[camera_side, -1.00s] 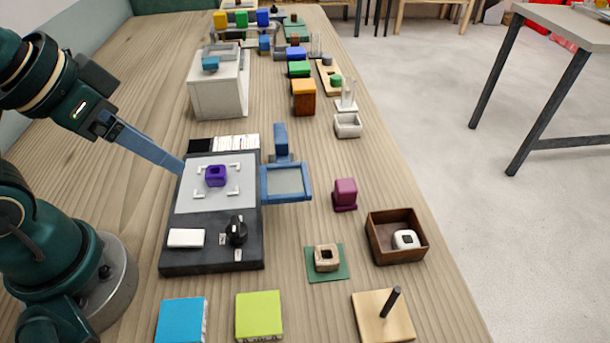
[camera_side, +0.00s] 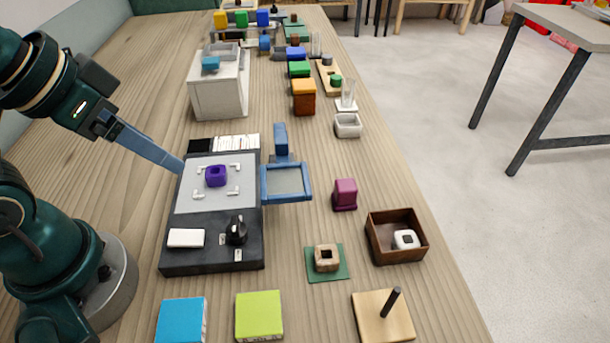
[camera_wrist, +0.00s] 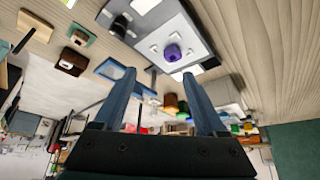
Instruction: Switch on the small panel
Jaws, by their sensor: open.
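The small panel (camera_side: 212,258) is a dark slab with a grey plate (camera_side: 190,202) on its far part. On its near part are a white rocker-like piece (camera_side: 186,238) and a black knob (camera_side: 236,231) with small white marks. A purple block with a hole (camera_side: 216,176) sits on the plate between white corner marks. My gripper (camera_side: 181,167) has blue fingers and hangs just left of the panel's far part, away from the knob and white piece. In the wrist view my gripper (camera_wrist: 159,75) is open and empty, with the panel (camera_wrist: 215,60) beyond the fingertips.
A blue-framed tray (camera_side: 286,182) adjoins the panel's right side. A white box (camera_side: 218,95) stands behind. Right are a magenta block (camera_side: 345,194) and brown bin (camera_side: 380,250). Blue (camera_side: 182,320) and lime (camera_side: 259,316) squares lie in front. Bare table lies left of the panel.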

